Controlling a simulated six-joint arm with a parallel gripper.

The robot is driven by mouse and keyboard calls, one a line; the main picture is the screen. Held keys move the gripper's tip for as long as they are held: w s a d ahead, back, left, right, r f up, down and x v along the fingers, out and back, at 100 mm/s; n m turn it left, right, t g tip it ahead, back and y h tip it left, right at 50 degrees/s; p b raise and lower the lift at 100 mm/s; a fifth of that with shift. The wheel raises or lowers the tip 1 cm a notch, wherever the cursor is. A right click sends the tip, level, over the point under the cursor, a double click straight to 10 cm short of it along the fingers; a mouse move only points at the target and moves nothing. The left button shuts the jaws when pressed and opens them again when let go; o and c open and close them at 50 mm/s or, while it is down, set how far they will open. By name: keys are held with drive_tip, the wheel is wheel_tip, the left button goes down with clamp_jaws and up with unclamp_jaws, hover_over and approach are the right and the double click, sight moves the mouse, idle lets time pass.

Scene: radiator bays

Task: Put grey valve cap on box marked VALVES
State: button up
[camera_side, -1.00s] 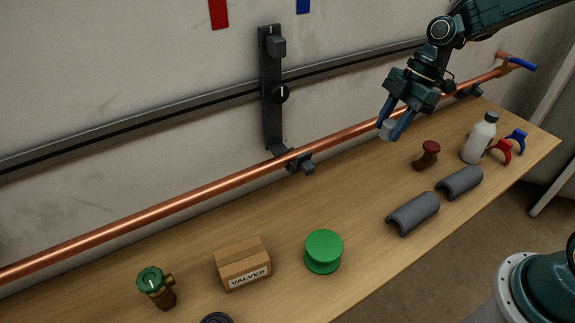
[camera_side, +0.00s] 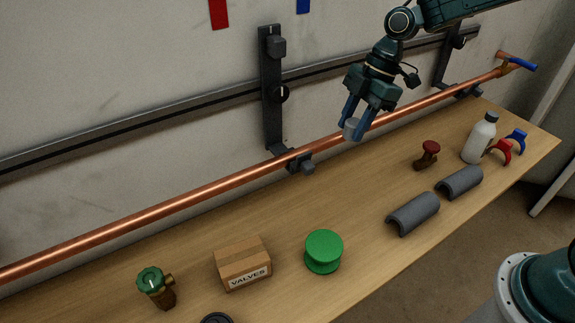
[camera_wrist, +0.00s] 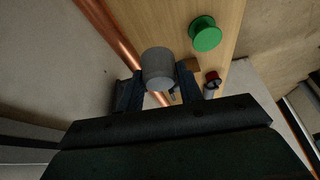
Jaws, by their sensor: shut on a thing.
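The grey valve cap (camera_side: 352,128) is held between the two blue fingers of my gripper (camera_side: 356,122), in the air above the bench near the copper pipe. In the wrist view the cap (camera_wrist: 158,68) is a short grey cylinder between the fingertips (camera_wrist: 160,84). The cardboard box marked VALVES (camera_side: 243,263) stands closed on the bench in the side view, well below and left of my gripper. Its label faces the front, and its taped top is bare.
A green spool (camera_side: 323,251) stands right of the box, and a valve with a green knob (camera_side: 155,286) stands left of it. The copper pipe (camera_side: 225,185) runs along the wall behind. Grey pipe shells (camera_side: 413,214), a red-topped valve (camera_side: 427,155) and a white bottle (camera_side: 480,138) stand farther right.

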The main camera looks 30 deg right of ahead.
drive_tip(key=a+r, duration=0.3)
drive_tip(key=a, duration=1.2)
wheel_tip(320, 180, up, 3)
drive_tip(key=n, duration=0.1)
hover_over(234, 260)
drive_tip(key=d, duration=0.2)
drive_tip(key=f, duration=2)
drive_tip(key=shift+a+f, duration=0.1)
drive_tip(key=shift+a, duration=0.1)
drive_tip(key=shift+f, duration=0.15)
drive_tip(key=o, duration=1)
drive_tip(key=shift+c, duration=0.2)
drive_tip(key=shift+r, duration=0.2)
drive_tip(key=v, duration=1.2)
drive_tip(key=shift+w+d, duration=0.15)
drive_tip(key=shift+w, duration=0.1)
